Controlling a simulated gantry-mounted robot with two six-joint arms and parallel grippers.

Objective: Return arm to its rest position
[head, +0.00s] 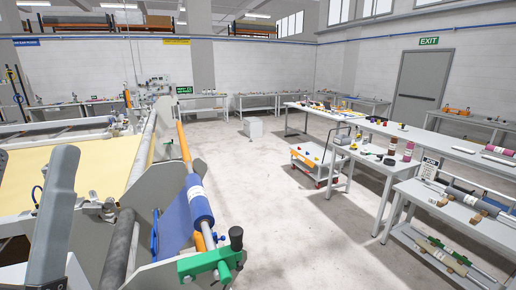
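Neither of my grippers shows in the head view. A grey rounded bar (55,215) rises at the near left edge; I cannot tell whether it is part of my arm or of the machine. No fingers show on it. The quilting machine fills the left side, with a pale yellow sheet (95,165) stretched over its bed. A blue roll (198,203) sits on a bar at the machine's near right end, with blue cloth (174,226) hanging beside it. A green bracket with a black knob (207,264) is at the bar's near end.
A white cart (318,163) with orange and red items stands mid-floor. Long benches with spools and tools line the right, including a near bench (470,228). The grey floor (275,220) between machine and benches is clear.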

